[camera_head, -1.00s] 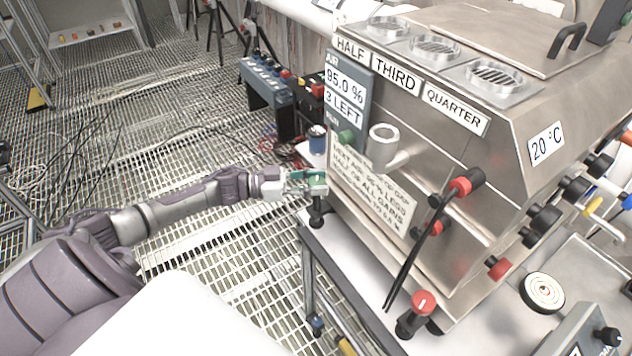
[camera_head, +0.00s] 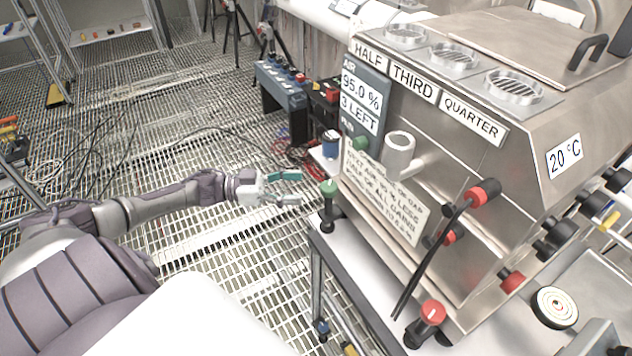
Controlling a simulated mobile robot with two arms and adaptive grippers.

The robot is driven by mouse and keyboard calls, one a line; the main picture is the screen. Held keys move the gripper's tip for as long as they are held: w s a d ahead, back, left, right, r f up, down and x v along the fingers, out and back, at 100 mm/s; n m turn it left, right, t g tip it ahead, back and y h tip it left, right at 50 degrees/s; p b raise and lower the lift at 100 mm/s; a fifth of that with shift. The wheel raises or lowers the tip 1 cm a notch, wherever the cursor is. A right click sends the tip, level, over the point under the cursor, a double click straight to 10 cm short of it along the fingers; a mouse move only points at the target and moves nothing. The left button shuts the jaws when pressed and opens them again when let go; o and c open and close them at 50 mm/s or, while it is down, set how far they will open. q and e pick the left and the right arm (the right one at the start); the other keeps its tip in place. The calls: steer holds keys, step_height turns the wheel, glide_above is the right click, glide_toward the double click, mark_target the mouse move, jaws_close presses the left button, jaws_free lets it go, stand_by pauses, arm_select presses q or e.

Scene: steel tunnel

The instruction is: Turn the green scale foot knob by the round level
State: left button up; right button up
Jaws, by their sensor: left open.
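The green foot knob (camera_head: 329,187) sits on a black foot at the left corner of the steel machine (camera_head: 480,190). My left gripper (camera_head: 298,187) is open and empty, just left of the green knob. A clear gap shows between its fingertips and the knob. A round white disc with dark rings (camera_head: 555,306), which looks like the round level, lies on the bench at the lower right. A red-topped foot knob (camera_head: 432,312) stands at the machine's near corner. My right gripper is out of view.
A small green button (camera_head: 360,143) is on the machine's panel, beside a grey pipe spout (camera_head: 399,150). A blue-and-white can (camera_head: 331,144) stands behind the knob. Black cables hang in front of the machine. Open grating floor (camera_head: 225,250) lies left of the bench.

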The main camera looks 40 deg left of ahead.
arm_select(q)
steer(key=v, duration=0.3)
steer(key=shift+s+a, duration=0.2)
steer(key=shift+a, duration=0.1)
steer(key=shift+f, duration=0.1)
steer(key=a+f+n+t+y, duration=0.3)
steer(key=f+n+y, duration=0.3)
steer(key=f, duration=1)
steer(key=s+d+f+n+g+y, duration=0.1)
steer(key=s+f+y, duration=0.3)
steer(key=f, duration=0.4)
steer(key=s+f+n+g+y, duration=0.1)
steer(key=s+f+g+y, duration=0.2)
steer(key=f, duration=0.6)
steer(key=s+d+f+g+y, duration=0.1)
steer(key=s+d+f+g, duration=0.1)
steer(key=s+d+f, duration=0.35)
steer(key=s+d+f+g+y, duration=0.1)
steer(key=s+d+f+g, duration=0.1)
steer(key=s+f, duration=0.55)
steer(key=s+d+f+g, duration=0.2)
steer(key=s+d+f, duration=0.1)
steer(key=s+d, duration=0.3)
steer(key=s+d+f+g+h, duration=0.1)
steer(key=s+d+f+g, duration=0.2)
steer(key=s+d, duration=0.4)
steer(key=s, duration=0.4)
